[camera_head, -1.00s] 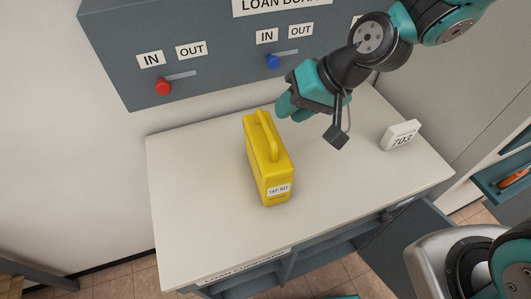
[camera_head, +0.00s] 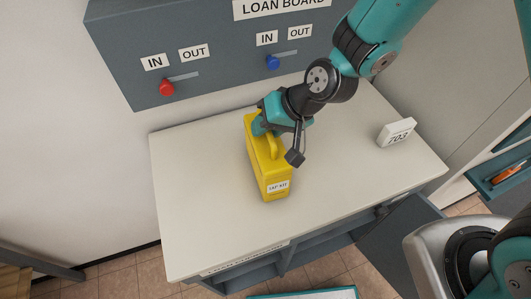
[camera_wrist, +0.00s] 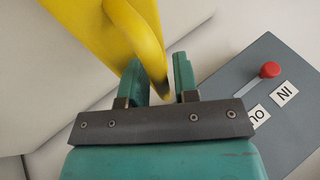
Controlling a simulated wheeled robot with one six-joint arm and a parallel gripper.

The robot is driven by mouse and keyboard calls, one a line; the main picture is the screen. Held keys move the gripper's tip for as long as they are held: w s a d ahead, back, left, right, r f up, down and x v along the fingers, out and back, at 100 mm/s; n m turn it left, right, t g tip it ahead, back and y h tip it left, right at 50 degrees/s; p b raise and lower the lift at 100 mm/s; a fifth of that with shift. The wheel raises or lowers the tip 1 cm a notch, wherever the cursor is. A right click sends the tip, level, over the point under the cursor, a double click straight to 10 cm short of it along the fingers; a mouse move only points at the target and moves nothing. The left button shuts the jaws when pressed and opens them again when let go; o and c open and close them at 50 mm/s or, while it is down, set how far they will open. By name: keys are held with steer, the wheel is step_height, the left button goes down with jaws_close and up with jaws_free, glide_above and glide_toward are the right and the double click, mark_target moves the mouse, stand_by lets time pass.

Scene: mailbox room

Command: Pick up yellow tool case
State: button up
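The yellow tool case (camera_head: 268,176), labelled "TAP KIT", stands upright on the white cabinet top (camera_head: 340,190). Its arched handle (camera_wrist: 137,32) runs along the top. My gripper (camera_head: 262,124) is at the far end of the case's handle, reaching down from the upper right. In the wrist view my gripper (camera_wrist: 160,72) is open, with part of the yellow handle between its two teal fingers. A gap shows between the handle and the right finger. The fingertips are partly hidden by the case and handle in the head view.
The grey loan board (camera_head: 210,75) is on the wall behind, with a red knob (camera_head: 167,88) and a blue knob (camera_head: 272,62). A white "703" block (camera_head: 396,132) stands at the right of the top. A cabinet door (camera_head: 408,232) hangs open below.

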jaws_close()
steer(key=shift+w, duration=0.1)
stand_by(1.2)
